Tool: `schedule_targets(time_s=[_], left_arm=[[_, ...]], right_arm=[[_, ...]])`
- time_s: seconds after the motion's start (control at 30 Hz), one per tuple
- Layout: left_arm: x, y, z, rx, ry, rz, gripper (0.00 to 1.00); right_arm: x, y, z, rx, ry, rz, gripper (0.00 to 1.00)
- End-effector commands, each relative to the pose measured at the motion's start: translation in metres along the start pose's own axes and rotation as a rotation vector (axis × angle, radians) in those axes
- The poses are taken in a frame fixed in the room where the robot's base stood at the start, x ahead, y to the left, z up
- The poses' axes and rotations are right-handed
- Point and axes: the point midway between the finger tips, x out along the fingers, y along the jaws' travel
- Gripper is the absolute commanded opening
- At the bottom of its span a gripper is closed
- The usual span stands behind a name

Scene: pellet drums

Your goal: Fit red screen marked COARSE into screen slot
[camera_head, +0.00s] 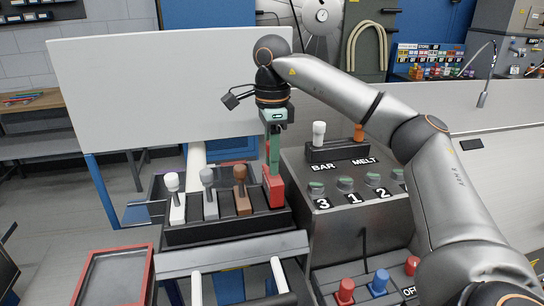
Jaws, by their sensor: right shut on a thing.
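My right gripper (273,160) points straight down and is shut on a red piece (274,192) at the right end of a black rack (225,230). The red piece shows as an upright red block below the fingers; I take it for the red screen. No COARSE marking can be read on it. Its lower end meets the rack, and I cannot tell whether it is seated or slightly raised. To its left stand brown (242,197), grey (210,203) and white (176,207) pieces with knobbed handles. I cannot make out the screen slot. My left gripper is not in view.
A grey metal console (350,215) with levers marked BAR and MELT and numbered knobs stands close on the right. Red and blue knobs (378,281) sit lower down. A red-rimmed tray (92,252) is at the lower left. A white board (150,90) stands behind.

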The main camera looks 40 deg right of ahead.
Motion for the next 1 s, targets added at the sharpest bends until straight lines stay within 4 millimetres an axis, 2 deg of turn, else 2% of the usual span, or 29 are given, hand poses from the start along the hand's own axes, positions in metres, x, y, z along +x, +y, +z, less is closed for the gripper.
schedule_targets(time_s=[1.0], left_arm=[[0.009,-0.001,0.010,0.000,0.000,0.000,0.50]], right_arm=[[0.026,0.000,0.000,0.001,-0.001,-0.001,0.00]])
